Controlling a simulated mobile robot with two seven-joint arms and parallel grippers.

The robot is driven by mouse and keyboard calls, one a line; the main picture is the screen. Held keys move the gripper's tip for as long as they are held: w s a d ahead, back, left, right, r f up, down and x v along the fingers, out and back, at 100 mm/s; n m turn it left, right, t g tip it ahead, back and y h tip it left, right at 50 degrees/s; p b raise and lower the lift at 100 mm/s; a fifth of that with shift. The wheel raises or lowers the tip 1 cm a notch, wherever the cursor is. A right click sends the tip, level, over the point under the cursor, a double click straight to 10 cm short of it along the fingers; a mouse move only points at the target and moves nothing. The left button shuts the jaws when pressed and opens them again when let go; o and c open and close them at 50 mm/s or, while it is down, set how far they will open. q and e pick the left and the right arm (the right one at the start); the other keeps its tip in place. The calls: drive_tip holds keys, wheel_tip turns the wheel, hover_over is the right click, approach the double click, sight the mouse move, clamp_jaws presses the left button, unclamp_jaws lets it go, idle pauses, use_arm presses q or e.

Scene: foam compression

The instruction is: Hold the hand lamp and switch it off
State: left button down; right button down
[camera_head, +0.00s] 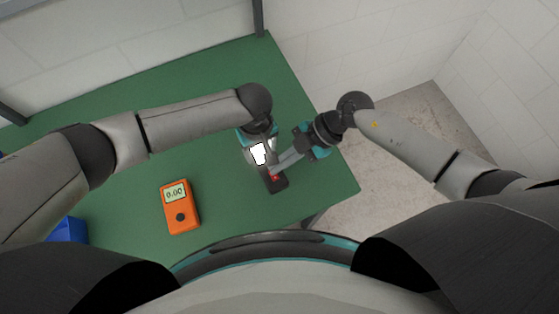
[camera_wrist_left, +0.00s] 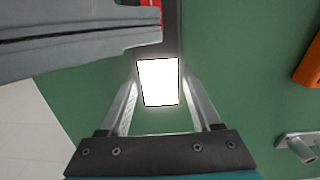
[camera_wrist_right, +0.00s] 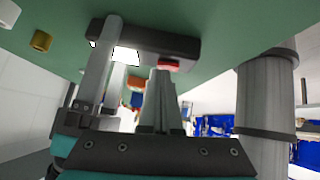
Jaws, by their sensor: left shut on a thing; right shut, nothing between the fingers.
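The hand lamp is a dark bar (camera_head: 280,186) with a glowing white panel and a red button (camera_head: 276,178). My left gripper (camera_head: 259,146) is shut on the lamp near its lit panel; in the left wrist view the fingers (camera_wrist_left: 162,100) flank the bright panel (camera_wrist_left: 158,82). My right gripper (camera_head: 273,169) is shut and empty, its fingertips at the red button. In the right wrist view its fingertips (camera_wrist_right: 163,72) come right up to the button (camera_wrist_right: 168,64); whether they touch it I cannot tell. The lamp is lit.
An orange meter (camera_head: 180,206) reading 0.00 lies on the green table (camera_head: 130,170), left of the lamp. A blue bin (camera_head: 68,230) is at the far left. The table's right edge is close to my right gripper. A brass-coloured fitting (camera_wrist_right: 41,40) shows in the right wrist view.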

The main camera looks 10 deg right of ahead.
drive_tip(key=shift+f, duration=0.2)
drive_tip(key=shift+s+d, duration=0.35)
drive_tip(key=shift+s, duration=0.45)
drive_tip(key=shift+r, duration=0.2)
drive_tip(key=shift+r, duration=0.25)
wheel_tip(320, 180, up, 3)
drive_tip(key=shift+s+d+r, duration=0.1)
drive_tip(key=shift+s, duration=0.05)
drive_tip(key=v, duration=1)
drive_tip(key=shift+r, duration=0.1)
drive_tip(key=shift+w+r, duration=0.2)
drive_tip(key=shift+w, duration=0.5)
